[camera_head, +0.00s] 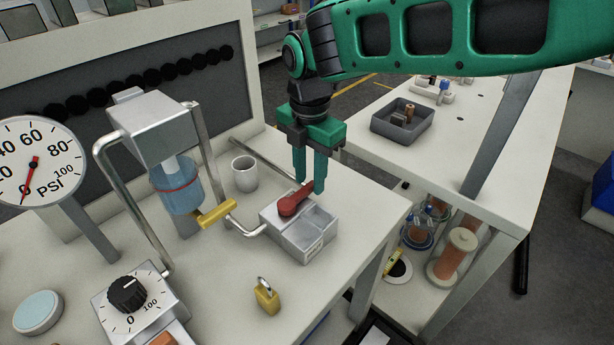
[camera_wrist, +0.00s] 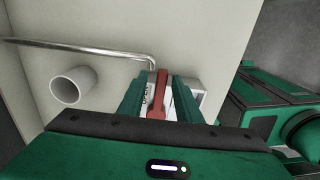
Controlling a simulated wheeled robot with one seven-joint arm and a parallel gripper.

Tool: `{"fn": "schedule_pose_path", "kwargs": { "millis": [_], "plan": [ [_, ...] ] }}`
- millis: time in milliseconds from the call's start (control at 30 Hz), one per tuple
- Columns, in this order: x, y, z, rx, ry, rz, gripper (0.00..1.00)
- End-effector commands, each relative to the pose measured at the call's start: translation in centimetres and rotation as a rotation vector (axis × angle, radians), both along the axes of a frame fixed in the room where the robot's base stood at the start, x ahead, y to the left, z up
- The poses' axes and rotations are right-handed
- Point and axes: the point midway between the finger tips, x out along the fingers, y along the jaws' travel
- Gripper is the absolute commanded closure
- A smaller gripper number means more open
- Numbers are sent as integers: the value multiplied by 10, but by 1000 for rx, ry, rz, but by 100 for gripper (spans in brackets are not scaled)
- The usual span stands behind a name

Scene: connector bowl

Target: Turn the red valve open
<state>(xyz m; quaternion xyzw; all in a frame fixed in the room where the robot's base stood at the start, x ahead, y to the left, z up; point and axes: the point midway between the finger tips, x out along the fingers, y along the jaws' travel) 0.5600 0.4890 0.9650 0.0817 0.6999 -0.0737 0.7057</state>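The red valve (camera_head: 294,201) is a lever handle on top of a small silver metal box (camera_head: 306,243) near the right edge of the white workbench. My gripper (camera_head: 309,188) points down over the box, with its fingertips at the handle's far end. In the wrist view the red handle (camera_wrist: 158,97) lies between my two green fingers (camera_wrist: 158,88). The fingers are apart, and a narrow gap seems to remain beside the handle; contact is not clear. The pressure gauge (camera_head: 35,162) at the left has its red needle near 0 PSI.
A white cup (camera_head: 244,174) and a metal pipe (camera_head: 250,229) stand close to the box. A yellow-handled lever (camera_head: 218,213), a brass padlock (camera_head: 267,297) and a black dial (camera_head: 128,294) are to the left and front. A grey tray (camera_head: 402,125) sits on the neighbouring table.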

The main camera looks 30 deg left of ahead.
Motion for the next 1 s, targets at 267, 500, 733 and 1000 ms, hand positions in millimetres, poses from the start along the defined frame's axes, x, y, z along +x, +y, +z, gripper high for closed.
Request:
{"fn": "schedule_pose_path", "kwargs": {
  "millis": [267,500,733,1000],
  "plan": [
    [-7,1,-2,-7,7,11,67],
    [-7,1,18,-4,8,12,67],
    [-4,1,62,-4,7,11,67],
    [-3,0,98,-4,8,10,67]
  ]
}}
